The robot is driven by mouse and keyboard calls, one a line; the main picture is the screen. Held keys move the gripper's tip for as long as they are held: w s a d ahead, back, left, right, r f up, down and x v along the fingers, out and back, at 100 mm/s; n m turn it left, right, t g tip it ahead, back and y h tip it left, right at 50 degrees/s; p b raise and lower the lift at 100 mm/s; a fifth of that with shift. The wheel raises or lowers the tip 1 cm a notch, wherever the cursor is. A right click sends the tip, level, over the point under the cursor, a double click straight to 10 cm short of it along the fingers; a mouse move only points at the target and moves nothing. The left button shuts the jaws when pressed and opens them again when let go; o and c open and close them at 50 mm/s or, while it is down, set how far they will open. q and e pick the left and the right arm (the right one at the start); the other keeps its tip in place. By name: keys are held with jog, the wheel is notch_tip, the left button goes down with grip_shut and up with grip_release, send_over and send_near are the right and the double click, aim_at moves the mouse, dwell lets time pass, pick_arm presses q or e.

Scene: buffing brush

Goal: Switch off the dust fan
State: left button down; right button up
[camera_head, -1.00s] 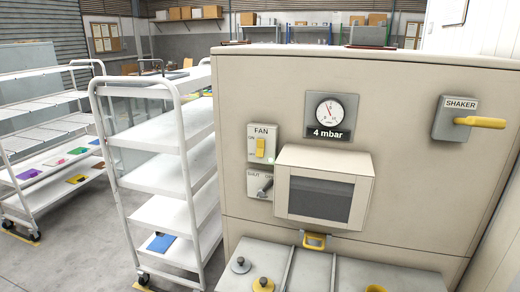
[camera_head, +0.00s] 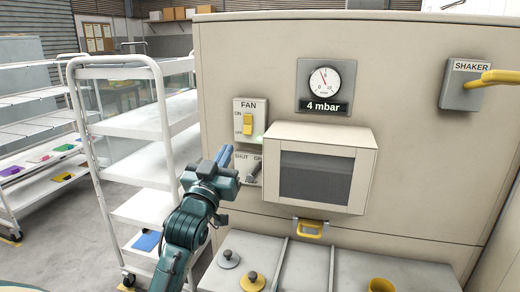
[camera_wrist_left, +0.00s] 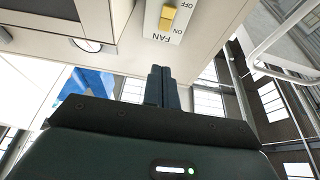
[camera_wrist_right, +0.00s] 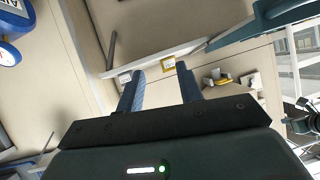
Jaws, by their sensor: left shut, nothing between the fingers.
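The fan switch (camera_head: 248,124) is a yellow rocker on a light plate marked FAN, ON and OFF, on the front of the beige cabinet. I cannot tell which way the rocker is set. It also shows upside down at the top of the left wrist view (camera_wrist_left: 168,17). My left gripper (camera_head: 223,155) is shut and empty, its fingers pointing up, below and left of the switch plate and apart from the rocker. It partly hides the SHUT end of the lower plate. My right gripper (camera_wrist_right: 160,70) shows only in its wrist view, with fingers apart and nothing between them.
Below the fan switch is a lever plate (camera_head: 254,168). A hooded window (camera_head: 322,135) juts out to the right, below a 4 mbar gauge (camera_head: 325,82). The shaker handle (camera_head: 492,78) is at far right. A white shelf trolley (camera_head: 135,125) stands close on the left.

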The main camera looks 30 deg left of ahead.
pick_arm(q)
notch_tip(320, 180, down, 2)
jog(key=shift+a+f+b, duration=0.15)
jog(key=shift+b, duration=0.8)
pick_arm(e)
jog(key=shift+w+a+f+t, duration=0.1)
jog(key=shift+a+f+t, duration=0.05)
jog(key=shift+f+t, duration=0.15)
pick_arm(q)
jog(key=shift+w, duration=0.1)
jog(key=p, duration=0.1)
send_near(248, 126)
notch_tip(248, 126, up, 4)
jog(key=w, duration=0.2)
jog(key=w+f, duration=0.1)
jog(key=w+a, duration=0.1)
jog(key=shift+w+f, duration=0.25)
jog(key=shift+f, duration=0.15)
jog(key=shift+w+a+f, duration=0.1)
jog(key=shift+w+f, duration=0.05)
jog(key=shift+w, duration=0.2)
pick_arm(e)
jog(key=shift+w+a+f, duration=0.15)
jog(key=shift+a+f, duration=0.05)
jog(key=shift+f, duration=0.05)
